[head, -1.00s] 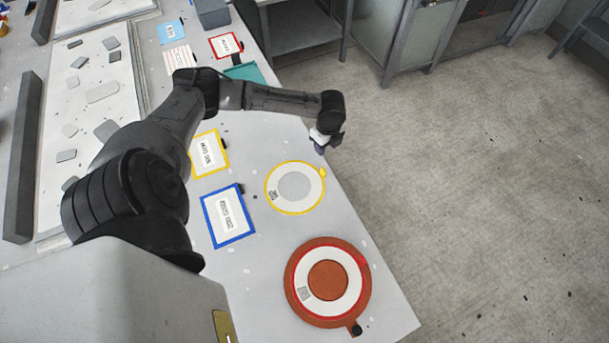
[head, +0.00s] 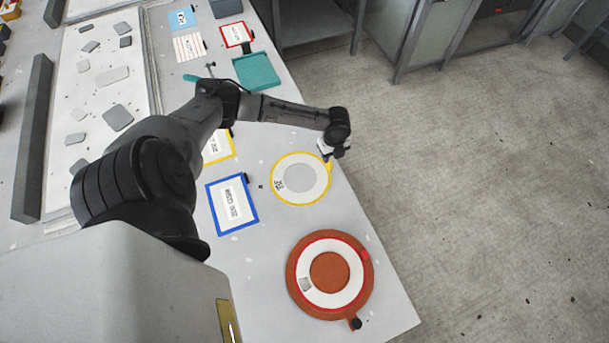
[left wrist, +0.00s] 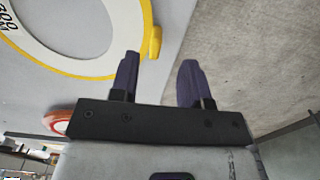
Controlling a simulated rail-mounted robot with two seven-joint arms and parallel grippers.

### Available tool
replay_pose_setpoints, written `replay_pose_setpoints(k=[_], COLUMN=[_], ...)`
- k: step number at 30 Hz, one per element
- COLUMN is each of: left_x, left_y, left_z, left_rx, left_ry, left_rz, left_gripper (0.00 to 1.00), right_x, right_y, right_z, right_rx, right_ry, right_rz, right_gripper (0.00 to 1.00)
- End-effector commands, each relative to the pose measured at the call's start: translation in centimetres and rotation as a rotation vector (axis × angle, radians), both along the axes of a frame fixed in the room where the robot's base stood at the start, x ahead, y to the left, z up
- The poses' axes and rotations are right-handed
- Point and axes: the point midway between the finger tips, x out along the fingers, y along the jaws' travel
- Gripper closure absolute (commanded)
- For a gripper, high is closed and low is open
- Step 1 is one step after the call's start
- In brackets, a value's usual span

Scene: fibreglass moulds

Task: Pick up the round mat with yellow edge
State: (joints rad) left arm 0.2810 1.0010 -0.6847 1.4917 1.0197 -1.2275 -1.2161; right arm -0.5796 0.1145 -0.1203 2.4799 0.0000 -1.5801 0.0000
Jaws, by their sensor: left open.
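The round mat with yellow edge (head: 316,193) lies flat on the light table, with a white ring, a grey centre and a small yellow tab at its upper right edge. It also shows in the left wrist view (left wrist: 105,70), cut off at the upper left, with its tab (left wrist: 156,42) close by the fingers. My left gripper (head: 328,160) is just beyond the mat, near the tab at the table's right edge. In the left wrist view the gripper (left wrist: 158,80) has its two dark purple fingers apart with nothing between them. My right gripper is not in view.
A round red-edged mat (head: 345,296) lies on a brown disc (head: 366,285) nearer me. A blue-framed card (head: 232,205) and a yellow-framed card (head: 218,149) lie left. A teal tray (head: 257,71) is farther back. Right of the table is open floor (head: 480,190).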

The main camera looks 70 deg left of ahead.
Motion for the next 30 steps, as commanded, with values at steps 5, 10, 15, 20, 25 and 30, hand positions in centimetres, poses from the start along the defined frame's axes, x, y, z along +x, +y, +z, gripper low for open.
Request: replay_pose_setpoints(k=[5, 10, 15, 20, 25, 30], left_x=[-0.3, -0.5, -0.5, -0.5, -0.5, -0.5], left_y=[0.1, 0.1, 0.2, 0.2, 0.2, 0.2], left_z=[-1.5, -3.8, -5.1, -5.3, -5.2, -5.2], left_rx=[0.000, -0.001, 0.000, 0.001, 0.001, 0.000], left_ry=[0.002, 0.001, 0.000, 0.000, 0.000, 0.000], left_rz=[0.000, 0.001, 0.001, 0.000, 0.000, 0.000], left_gripper=[0.57, 0.57, 0.57, 0.57, 0.61, 0.78], right_x=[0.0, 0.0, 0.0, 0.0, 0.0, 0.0], right_y=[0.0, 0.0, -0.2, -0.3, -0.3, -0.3], right_z=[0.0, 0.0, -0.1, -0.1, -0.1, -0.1], right_rx=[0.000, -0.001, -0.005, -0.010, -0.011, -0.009], right_ry=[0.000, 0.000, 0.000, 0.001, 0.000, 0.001], right_rz=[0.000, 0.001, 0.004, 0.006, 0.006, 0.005], right_gripper=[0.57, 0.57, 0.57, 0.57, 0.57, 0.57])
